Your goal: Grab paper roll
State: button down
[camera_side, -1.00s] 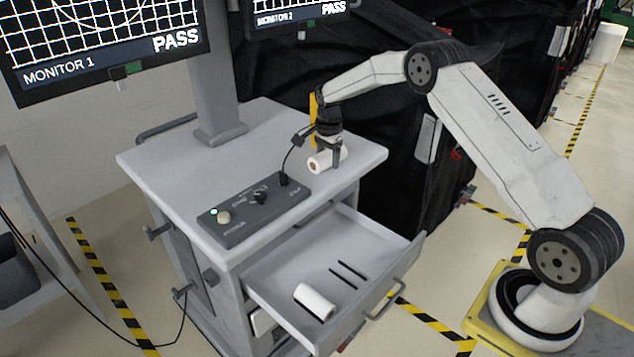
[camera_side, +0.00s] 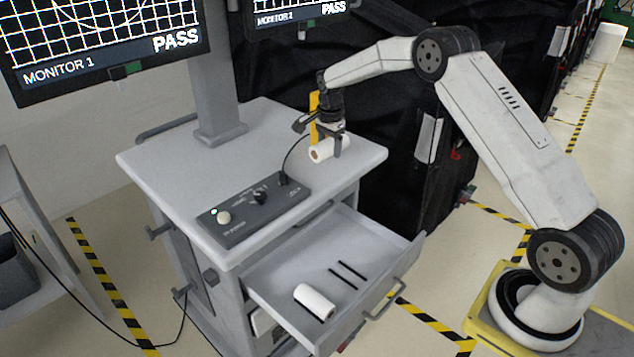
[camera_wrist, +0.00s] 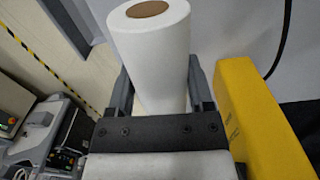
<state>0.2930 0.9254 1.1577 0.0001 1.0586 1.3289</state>
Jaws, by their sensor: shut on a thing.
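A white paper roll (camera_side: 323,151) with a brown core is in my gripper (camera_side: 331,147), over the right part of the cart's grey top (camera_side: 255,150). The roll lies sideways. I cannot tell from the side view whether it touches the cart top. In the wrist view the roll (camera_wrist: 150,50) sits between both fingers (camera_wrist: 160,95), which are shut on it. A second white paper roll (camera_side: 314,302) lies in the open drawer (camera_side: 368,238) below.
A dark control box (camera_side: 253,211) with knobs and a cable stands at the cart top's front. A yellow upright piece (camera_side: 314,118) is close beside my gripper; it also shows in the wrist view (camera_wrist: 255,120). Two dark thin strips (camera_side: 346,275) lie in the drawer.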

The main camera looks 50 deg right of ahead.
jog(key=s+a+r, duration=0.3)
jog(key=s+r, duration=0.6)
jog(key=s, duration=0.4)
jog(key=shift+a, duration=0.15)
jog(key=shift+r, duration=0.1)
dwell(0.5)
